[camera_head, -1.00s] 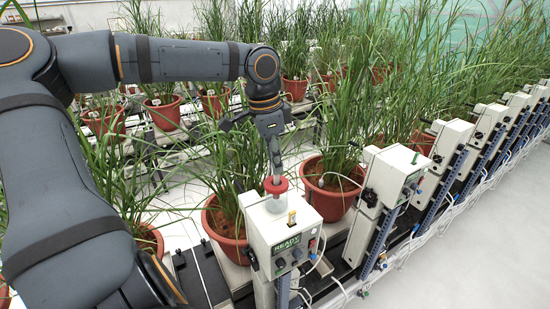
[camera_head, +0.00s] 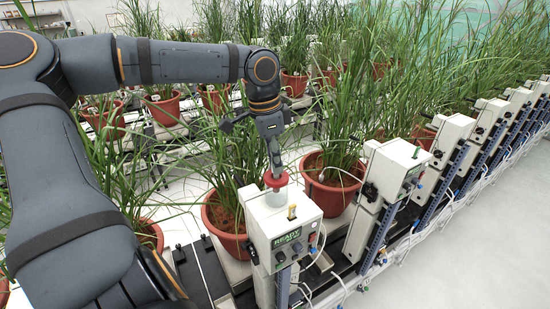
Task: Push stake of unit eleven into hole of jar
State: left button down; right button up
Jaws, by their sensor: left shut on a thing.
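Unit eleven seems to be the white box (camera_head: 265,224) with the READY display, in the front middle of the head view; its number cannot be read. A small clear jar (camera_head: 277,197) with a red lid (camera_head: 276,180) stands on top of it. My left gripper (camera_head: 274,156) points down right above the lid, shut on a thin greyish stake. The stake's lower end meets the middle of the red lid; how deep it sits in the hole cannot be told. My right gripper is out of view.
A potted plant (camera_head: 226,244) stands close behind the box, and another (camera_head: 331,198) to its right, with leaves around my gripper. A row of similar white units (camera_head: 390,170) runs off to the right. Pale floor (camera_head: 475,255) is free at the front right.

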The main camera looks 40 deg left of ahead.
pick_arm(q)
jog(key=shift+f, duration=0.3)
jog(key=c, duration=1.1)
grip_release()
jog(key=shift+r, duration=0.15)
notch_tip(320, 180, up, 2)
jog(key=shift+r+p, duration=0.25)
jog(key=shift+p, duration=0.9)
jog(key=shift+r, duration=5.2)
